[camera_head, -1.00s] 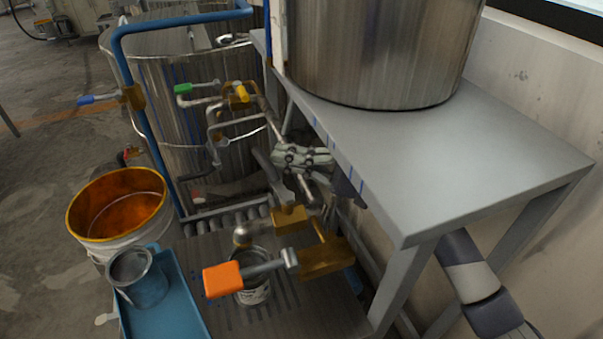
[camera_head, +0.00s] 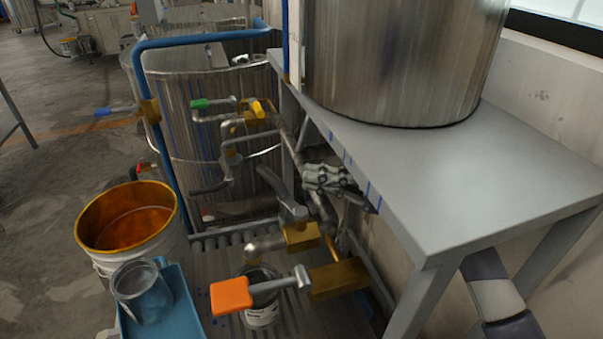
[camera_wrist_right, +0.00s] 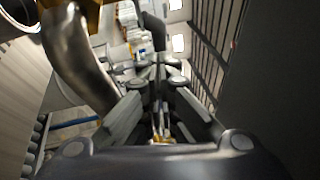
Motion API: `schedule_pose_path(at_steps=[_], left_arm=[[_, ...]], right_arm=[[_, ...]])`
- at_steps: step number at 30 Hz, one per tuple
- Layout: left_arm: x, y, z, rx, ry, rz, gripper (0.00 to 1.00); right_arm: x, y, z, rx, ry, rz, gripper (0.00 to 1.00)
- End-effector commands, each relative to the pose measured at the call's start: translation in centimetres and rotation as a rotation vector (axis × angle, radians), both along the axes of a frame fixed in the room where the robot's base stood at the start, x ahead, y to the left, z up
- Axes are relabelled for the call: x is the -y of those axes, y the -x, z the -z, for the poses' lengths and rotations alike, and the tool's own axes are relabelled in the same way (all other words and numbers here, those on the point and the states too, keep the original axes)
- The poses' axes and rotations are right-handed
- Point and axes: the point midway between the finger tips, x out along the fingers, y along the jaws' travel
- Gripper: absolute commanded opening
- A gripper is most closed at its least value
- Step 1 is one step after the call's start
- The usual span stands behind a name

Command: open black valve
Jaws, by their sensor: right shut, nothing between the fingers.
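A dark grey-black lever handle (camera_head: 279,193), which looks like the black valve's, slants up to the left from a brass valve body (camera_head: 302,237) beside the grey table. Another dark handle (camera_head: 210,188) sits on the piping further left; I cannot tell for certain which one is meant. My right gripper (camera_head: 308,176) is by the table's left edge, to the right of the lever, apart from it in the picture. It is shut and empty. In the right wrist view its fingers (camera_wrist_right: 158,75) meet, with a curved metal pipe (camera_wrist_right: 78,55) to their left. My left gripper is out of view.
The grey table (camera_head: 480,185) bears a large steel tank (camera_head: 395,60) and hems in my right arm. An orange-handled valve (camera_head: 231,296) stands in front, above a can (camera_head: 262,315). Green (camera_head: 199,104) and yellow (camera_head: 258,108) handles are behind. An orange-lined bucket (camera_head: 95,250) stands left.

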Motion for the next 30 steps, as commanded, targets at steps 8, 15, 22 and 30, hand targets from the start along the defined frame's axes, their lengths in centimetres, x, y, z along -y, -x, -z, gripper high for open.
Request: schedule_pose_path(at_steps=[8, 15, 22, 30], left_arm=[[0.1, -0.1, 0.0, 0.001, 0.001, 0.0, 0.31], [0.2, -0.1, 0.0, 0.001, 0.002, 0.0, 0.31], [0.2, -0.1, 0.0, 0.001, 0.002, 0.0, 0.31], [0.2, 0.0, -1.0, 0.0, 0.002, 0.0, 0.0]], right_arm=[[5.6, 0.3, 0.9, -0.002, 0.0, 0.002, 0.0], [7.5, 0.4, 1.1, -0.003, 0.0, 0.001, 0.0], [7.6, 0.5, 1.1, -0.002, 0.0, 0.0, 0.0], [7.6, -1.2, 3.3, -0.033, 0.037, 0.067, 0.0]])
